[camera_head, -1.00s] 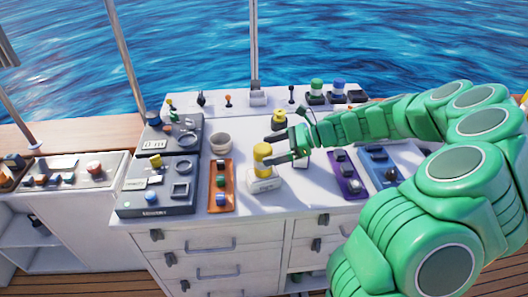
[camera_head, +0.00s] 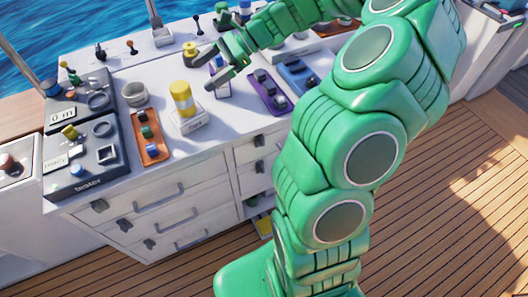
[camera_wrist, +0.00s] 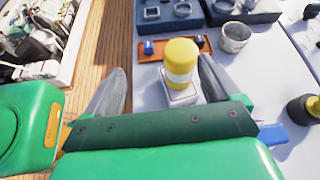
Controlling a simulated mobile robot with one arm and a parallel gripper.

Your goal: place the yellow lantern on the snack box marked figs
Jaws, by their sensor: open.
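The yellow lantern (camera_head: 181,95), with a white band round its middle, stands upright on a small white box (camera_head: 188,122) on the white counter. Lettering on the box front is too small to read. The wrist view shows the lantern (camera_wrist: 181,50) ahead of my gripper, with the white box (camera_wrist: 182,97) beneath it. My gripper (camera_head: 202,72) is open and empty, just right of the lantern in the head view, its fingers apart from it. In the wrist view my gripper's fingers (camera_wrist: 163,72) are spread wide, with the lantern showing between them.
An orange tray (camera_head: 151,151) lies left of the box; a grey bowl (camera_head: 135,94) stands behind it. Dark panels (camera_head: 85,160) fill the counter's left end. A purple tray (camera_head: 268,95) lies to the right. A yellow-topped dark item (camera_head: 190,50) stands behind.

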